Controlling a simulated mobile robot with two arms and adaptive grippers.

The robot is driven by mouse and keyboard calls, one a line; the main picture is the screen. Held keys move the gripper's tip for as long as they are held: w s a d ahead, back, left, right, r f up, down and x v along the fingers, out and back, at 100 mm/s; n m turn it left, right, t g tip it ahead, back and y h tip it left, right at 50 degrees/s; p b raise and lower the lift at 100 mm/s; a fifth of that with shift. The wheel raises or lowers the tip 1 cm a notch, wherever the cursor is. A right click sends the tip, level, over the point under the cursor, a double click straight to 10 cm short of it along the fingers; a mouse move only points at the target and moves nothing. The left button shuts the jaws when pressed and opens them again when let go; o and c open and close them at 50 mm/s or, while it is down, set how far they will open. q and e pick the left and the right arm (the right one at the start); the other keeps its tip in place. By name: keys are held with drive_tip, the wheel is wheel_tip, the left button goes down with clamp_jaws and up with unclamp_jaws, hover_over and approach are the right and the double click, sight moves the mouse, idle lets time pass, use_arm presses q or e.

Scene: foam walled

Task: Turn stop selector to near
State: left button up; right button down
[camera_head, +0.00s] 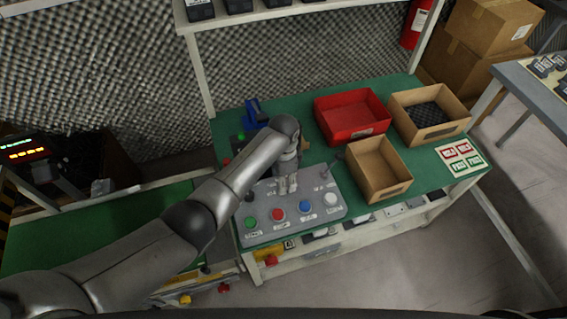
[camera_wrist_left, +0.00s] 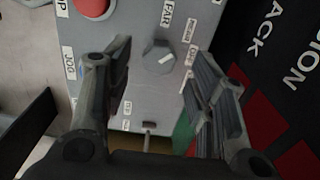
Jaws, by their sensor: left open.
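The stop selector (camera_wrist_left: 158,56) is a dark grey rotary knob on the grey control panel (camera_head: 268,240). In the left wrist view its light mark points to the upper right. A FAR label (camera_wrist_left: 167,13) lies above it, and other labels too small to read surely lie to its right. My left gripper (camera_head: 287,184) is over the panel, pointing down, and hides the knob in the head view. In the wrist view the open left gripper (camera_wrist_left: 156,66) has its fingers apart, one on each side of the knob; I cannot tell whether they touch it. My right gripper is not in view.
Green (camera_head: 250,222), red (camera_head: 278,215), blue (camera_head: 305,207) and white (camera_head: 330,199) buttons line the panel's front. A small lever (camera_head: 325,171) stands at its right. A red bin (camera_head: 352,133) and cardboard boxes (camera_head: 402,187) stand to the right on the green bench.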

use_arm(q)
wheel_tip(320, 180, up, 9)
idle(0.4)
drive_tip(key=shift+r, duration=0.1)
